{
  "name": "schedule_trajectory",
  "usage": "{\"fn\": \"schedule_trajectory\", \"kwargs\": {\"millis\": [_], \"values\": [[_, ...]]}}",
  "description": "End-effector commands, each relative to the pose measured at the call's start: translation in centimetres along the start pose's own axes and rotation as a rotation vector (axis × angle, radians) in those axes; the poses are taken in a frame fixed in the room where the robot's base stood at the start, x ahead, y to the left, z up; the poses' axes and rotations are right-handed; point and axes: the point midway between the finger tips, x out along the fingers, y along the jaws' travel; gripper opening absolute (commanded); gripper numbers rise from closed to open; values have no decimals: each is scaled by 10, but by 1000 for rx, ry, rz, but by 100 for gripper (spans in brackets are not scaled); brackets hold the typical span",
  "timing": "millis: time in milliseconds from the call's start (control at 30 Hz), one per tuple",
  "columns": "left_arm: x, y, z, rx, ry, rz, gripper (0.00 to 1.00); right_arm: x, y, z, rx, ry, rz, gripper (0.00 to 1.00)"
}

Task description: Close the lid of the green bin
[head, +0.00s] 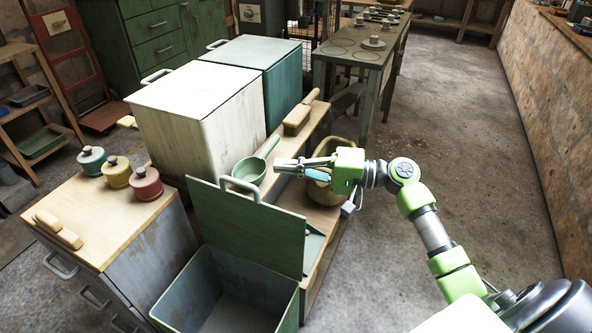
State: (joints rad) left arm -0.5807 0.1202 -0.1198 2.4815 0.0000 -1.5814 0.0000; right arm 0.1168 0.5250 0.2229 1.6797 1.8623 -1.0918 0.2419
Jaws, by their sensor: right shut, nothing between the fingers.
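The green bin (290,314) stands at the bottom of the head view with its top open and its inside visible. Its green lid (247,226) stands upright at the bin's far edge, with a pale handle (241,187) on its upper edge. My right gripper (277,165) is shut and empty. In the picture its fingertips point left, just above and to the right of the lid handle, seemingly apart from the lid. My left gripper is not in view.
A white bin (195,118) and a teal bin (275,82) stand behind, lids closed. A green ladle (250,170) and a wooden block (298,118) lie on a low shelf. A cabinet with several lidded pots (145,184) is left. The floor (450,150) at right is clear.

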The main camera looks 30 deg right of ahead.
Motion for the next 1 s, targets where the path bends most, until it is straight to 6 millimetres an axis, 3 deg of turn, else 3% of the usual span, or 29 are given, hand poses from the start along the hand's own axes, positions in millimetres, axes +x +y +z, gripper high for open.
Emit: {"fn": "schedule_trajectory", "kwargs": {"millis": [233, 300, 500, 1000], "values": [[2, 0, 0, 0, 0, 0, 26, 53, 0, 0, 0, 0, -2, 0], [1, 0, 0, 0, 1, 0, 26, 54, 1, 15, 2, -1, 2, 0], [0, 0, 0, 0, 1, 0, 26, 58, 1, 34, 1, 2, 1, 0], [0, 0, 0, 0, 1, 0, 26, 60, 1, 39, -2, 2, 2, 0]]}}
